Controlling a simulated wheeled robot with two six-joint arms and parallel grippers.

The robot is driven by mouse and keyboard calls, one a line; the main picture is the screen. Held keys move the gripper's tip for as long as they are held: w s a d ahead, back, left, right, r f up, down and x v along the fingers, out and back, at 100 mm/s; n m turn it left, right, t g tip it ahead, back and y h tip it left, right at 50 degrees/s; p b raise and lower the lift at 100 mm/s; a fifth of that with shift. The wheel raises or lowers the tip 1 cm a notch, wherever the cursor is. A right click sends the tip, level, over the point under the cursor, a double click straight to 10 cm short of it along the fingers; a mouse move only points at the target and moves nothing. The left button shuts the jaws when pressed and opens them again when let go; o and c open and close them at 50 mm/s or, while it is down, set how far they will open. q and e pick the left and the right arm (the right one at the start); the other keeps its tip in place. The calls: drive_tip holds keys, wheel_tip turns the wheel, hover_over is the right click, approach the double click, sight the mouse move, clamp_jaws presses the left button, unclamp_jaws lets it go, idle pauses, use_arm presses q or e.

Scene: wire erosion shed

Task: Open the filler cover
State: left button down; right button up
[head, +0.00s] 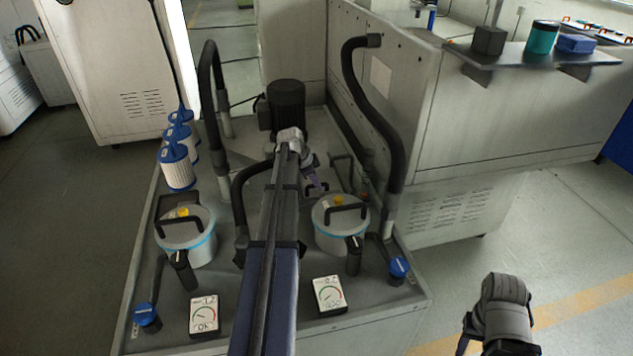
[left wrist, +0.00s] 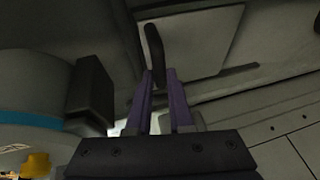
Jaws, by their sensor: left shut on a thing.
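The filler cover appears to be the light grey plate (left wrist: 200,38) at the top of the left wrist view, with a dark upright handle (left wrist: 154,48) on it. My left gripper has purple fingers (left wrist: 160,85) closed around the lower end of this handle. In the head view my left gripper (head: 315,184) is beyond the right lidded canister, and my arm and wrist hide much of that spot. I cannot tell whether the plate is raised. My right gripper (head: 468,330) is at the lower right, away from the tank; its jaws do not show clearly.
Two lidded canisters (head: 326,236) (head: 186,243) stand on the tank top, with gauges (head: 329,295) (head: 204,316) and blue caps (head: 398,268) nearby. A black hose (head: 379,120) rises at the right. White filters (head: 176,165) stand at the left. Floor at the right is clear.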

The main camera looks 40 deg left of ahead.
use_arm(q)
drive_tip(key=w+a, duration=0.2)
drive_tip(key=a, duration=0.1)
drive_tip(key=w+a, duration=0.3)
drive_tip(key=shift+w+a, duration=0.1)
drive_tip(key=shift+a, duration=0.15)
drive_tip(key=shift+d, duration=0.1)
drive_tip(key=c, duration=0.8)
unclamp_jaws()
drive_tip(key=shift+r, duration=0.1)
drive_tip(key=p+v, duration=0.7)
drive_tip(key=shift+s+r, duration=0.25)
drive_tip(key=shift+s, duration=0.05)
